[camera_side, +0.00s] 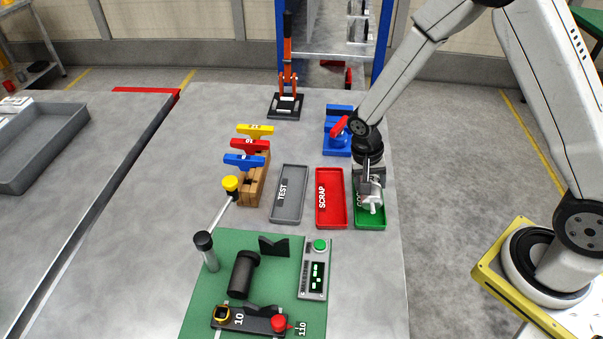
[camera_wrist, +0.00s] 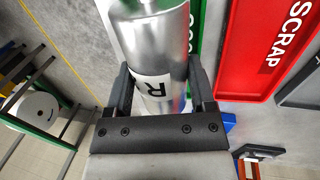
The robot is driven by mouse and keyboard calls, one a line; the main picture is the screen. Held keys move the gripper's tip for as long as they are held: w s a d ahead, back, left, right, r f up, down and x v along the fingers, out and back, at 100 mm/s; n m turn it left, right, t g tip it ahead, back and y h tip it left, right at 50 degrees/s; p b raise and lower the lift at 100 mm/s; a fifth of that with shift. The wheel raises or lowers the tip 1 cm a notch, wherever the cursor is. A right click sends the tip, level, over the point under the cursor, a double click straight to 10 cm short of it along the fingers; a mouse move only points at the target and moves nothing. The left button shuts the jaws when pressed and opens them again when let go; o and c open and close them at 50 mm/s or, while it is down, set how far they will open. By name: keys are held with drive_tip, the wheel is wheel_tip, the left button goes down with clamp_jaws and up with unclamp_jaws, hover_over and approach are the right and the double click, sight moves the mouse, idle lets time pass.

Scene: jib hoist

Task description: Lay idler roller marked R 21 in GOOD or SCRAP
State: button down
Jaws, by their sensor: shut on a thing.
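A silver roller (camera_wrist: 155,30) with a white label reading "R" is between my gripper's fingers (camera_wrist: 160,88) in the wrist view. The rest of the label is hidden. My gripper (camera_side: 371,182) is shut on the roller. In the side view it is over the green tray (camera_side: 370,223), whose lettering is mostly covered. I cannot tell whether the roller touches the tray floor. The red SCRAP tray (camera_side: 331,222) stands just left of the green one and looks empty. It also shows in the wrist view (camera_wrist: 262,60).
A grey TEST tray (camera_side: 289,205) lies left of the red one. A wooden rack (camera_side: 252,180) with coloured T-handles stands further left. A blue vise (camera_side: 337,142) with a red handle is behind the trays. A green mat (camera_side: 215,270) with a test fixture and control box is in front.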

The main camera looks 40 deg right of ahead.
drive_tip(key=shift+f, duration=0.8)
idle(0.9)
unclamp_jaws()
drive_tip(key=shift+r, duration=0.15)
drive_tip(key=shift+r, duration=3.35)
